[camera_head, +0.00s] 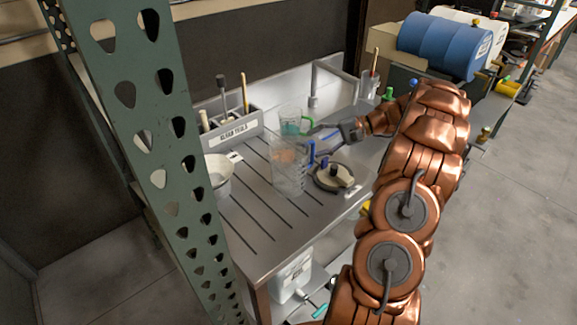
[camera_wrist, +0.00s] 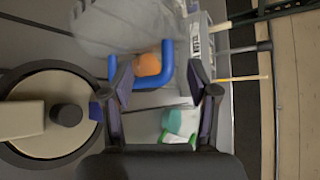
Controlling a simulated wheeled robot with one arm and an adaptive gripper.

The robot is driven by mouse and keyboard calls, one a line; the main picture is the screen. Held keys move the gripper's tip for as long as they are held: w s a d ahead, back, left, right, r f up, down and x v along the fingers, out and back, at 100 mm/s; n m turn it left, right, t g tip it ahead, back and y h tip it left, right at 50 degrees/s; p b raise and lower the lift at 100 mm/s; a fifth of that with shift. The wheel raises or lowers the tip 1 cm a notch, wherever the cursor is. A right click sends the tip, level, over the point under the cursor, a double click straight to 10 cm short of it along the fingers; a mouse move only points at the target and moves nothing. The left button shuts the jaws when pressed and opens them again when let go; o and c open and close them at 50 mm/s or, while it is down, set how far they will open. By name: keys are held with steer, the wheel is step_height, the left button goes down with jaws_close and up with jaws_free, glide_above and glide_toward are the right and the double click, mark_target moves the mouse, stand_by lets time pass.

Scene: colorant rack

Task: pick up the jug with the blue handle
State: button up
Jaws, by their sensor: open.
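The clear jug (camera_head: 289,180) with the blue handle (camera_head: 311,153) stands upright on the slatted metal bench, with something orange showing in it. In the wrist view its blue handle (camera_wrist: 167,62) lies just beyond my fingertips, largely between them, and the left finger overlaps its left end. The clear body (camera_wrist: 120,25) shows at the top of that view. My gripper (camera_wrist: 163,88) is open and empty at the handle side of the jug. I cannot tell whether a finger touches the handle. In the head view my gripper (camera_head: 328,137) is partly hidden by my wrist.
A clear jug with a green handle (camera_head: 291,124) and teal contents stands close behind. A round dark scale (camera_head: 333,178) sits close to the right. A tool caddy (camera_head: 235,130) and white bucket (camera_head: 218,172) are left. A green perforated post (camera_head: 160,140) rises in front.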

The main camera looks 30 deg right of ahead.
steer(key=shift+x, duration=1)
jaws_close()
